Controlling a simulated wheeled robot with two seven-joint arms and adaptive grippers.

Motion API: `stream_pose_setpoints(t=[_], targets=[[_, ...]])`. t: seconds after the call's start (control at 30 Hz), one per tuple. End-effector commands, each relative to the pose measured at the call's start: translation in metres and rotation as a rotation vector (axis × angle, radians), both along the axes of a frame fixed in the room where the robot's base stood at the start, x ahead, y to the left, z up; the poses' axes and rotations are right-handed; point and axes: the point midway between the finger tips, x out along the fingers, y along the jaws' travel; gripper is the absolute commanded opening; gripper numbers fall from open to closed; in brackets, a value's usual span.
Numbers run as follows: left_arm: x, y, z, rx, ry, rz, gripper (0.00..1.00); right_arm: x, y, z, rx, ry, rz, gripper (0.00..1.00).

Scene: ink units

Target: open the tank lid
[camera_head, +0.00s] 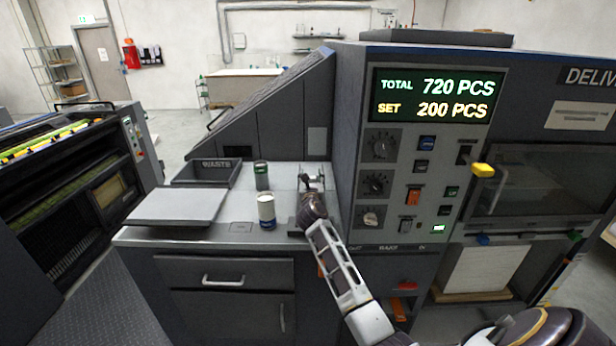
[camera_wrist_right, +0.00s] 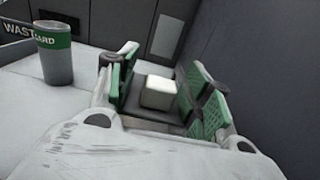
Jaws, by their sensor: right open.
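My right gripper (camera_head: 312,182) is over the right part of the grey worktop, beside the control panel's cabinet. In the right wrist view its green-padded fingers (camera_wrist_right: 160,80) are open. Between them is a pale square knob (camera_wrist_right: 158,92) on a dark grey flat piece (camera_wrist_right: 148,118), which looks like the tank lid. The pads stand either side of the knob with a gap visible; I cannot tell if either touches it. The lid looks flat and closed, and its edges are partly hidden by the gripper. In the head view my arm and gripper hide most of it. My left gripper is out of view.
A green-banded can (camera_head: 262,176) and a white can with a blue base (camera_head: 266,211) stand left of my gripper. A waste tray (camera_head: 205,173) and a flat grey plate (camera_head: 178,207) lie farther left. The control panel cabinet (camera_head: 400,190) rises close on the right.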

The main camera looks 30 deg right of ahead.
Motion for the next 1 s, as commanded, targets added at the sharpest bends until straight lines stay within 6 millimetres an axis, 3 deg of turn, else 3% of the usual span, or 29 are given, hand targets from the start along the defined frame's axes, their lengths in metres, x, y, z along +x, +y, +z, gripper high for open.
stream_pose_setpoints(t=[0.37,0.73,1.0], targets=[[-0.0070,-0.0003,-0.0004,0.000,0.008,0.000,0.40,-0.0004,-0.0014,0.0000,0.000,0.000,0.000,0.49],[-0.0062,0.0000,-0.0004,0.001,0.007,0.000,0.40,-0.0002,-0.0011,0.0000,0.000,0.000,0.000,0.01],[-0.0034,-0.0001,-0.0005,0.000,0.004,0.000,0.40,0.0010,-0.0018,0.0002,0.001,-0.001,0.000,0.00]])
